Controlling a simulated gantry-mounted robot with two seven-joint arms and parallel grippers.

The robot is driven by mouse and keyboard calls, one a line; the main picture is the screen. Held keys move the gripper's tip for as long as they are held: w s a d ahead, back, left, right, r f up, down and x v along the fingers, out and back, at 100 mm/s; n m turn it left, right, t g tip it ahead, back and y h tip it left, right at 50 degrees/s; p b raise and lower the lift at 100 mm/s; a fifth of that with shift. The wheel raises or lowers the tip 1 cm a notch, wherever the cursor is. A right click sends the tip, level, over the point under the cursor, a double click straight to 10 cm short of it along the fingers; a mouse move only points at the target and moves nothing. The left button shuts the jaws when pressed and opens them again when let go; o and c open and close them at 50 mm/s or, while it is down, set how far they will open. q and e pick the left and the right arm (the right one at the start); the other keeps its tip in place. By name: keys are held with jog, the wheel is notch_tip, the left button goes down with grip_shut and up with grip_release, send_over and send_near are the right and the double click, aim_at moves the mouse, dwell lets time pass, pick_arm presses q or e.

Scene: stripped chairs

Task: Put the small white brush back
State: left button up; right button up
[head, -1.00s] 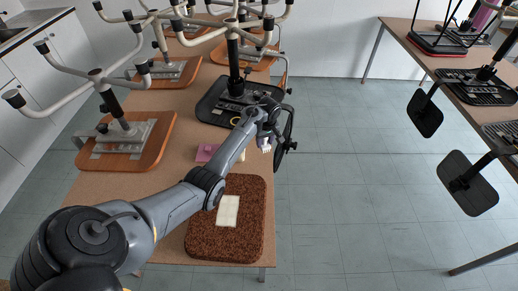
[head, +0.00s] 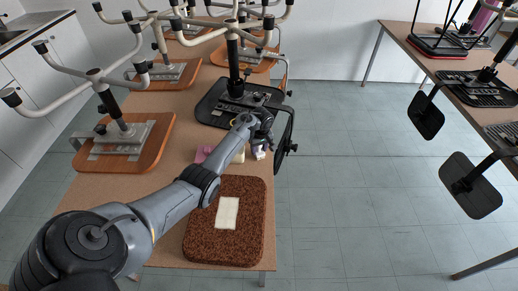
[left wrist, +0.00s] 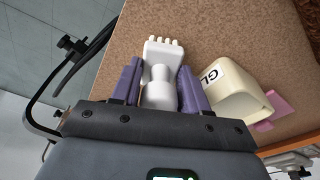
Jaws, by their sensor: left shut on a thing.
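The small white brush (left wrist: 160,55) has a row of short stubby tufts at its far end and a thick rounded handle. My left gripper (left wrist: 160,82) is shut on its handle, with one purple finger on each side. In the head view my left gripper (head: 262,143) is over the right edge of the table, beyond the brown pad, and the brush (head: 259,153) shows just below it. In the left wrist view the tufts point away from my gripper, over the tan table top. My right gripper is not in view.
A cream container (left wrist: 240,97) lettered "GL" stands close beside my left gripper, with a pink item (left wrist: 286,106) behind it. A brown speckled pad (head: 200,235) with a white rectangle (head: 227,212) lies at the table's front. An upturned black chair (head: 212,108) stands just beyond my gripper.

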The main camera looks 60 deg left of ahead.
pick_arm(q)
jog(key=shift+f, duration=0.2)
jog(key=o, duration=0.9)
jog(key=shift+o, duration=0.2)
jog(key=shift+r, duration=0.15)
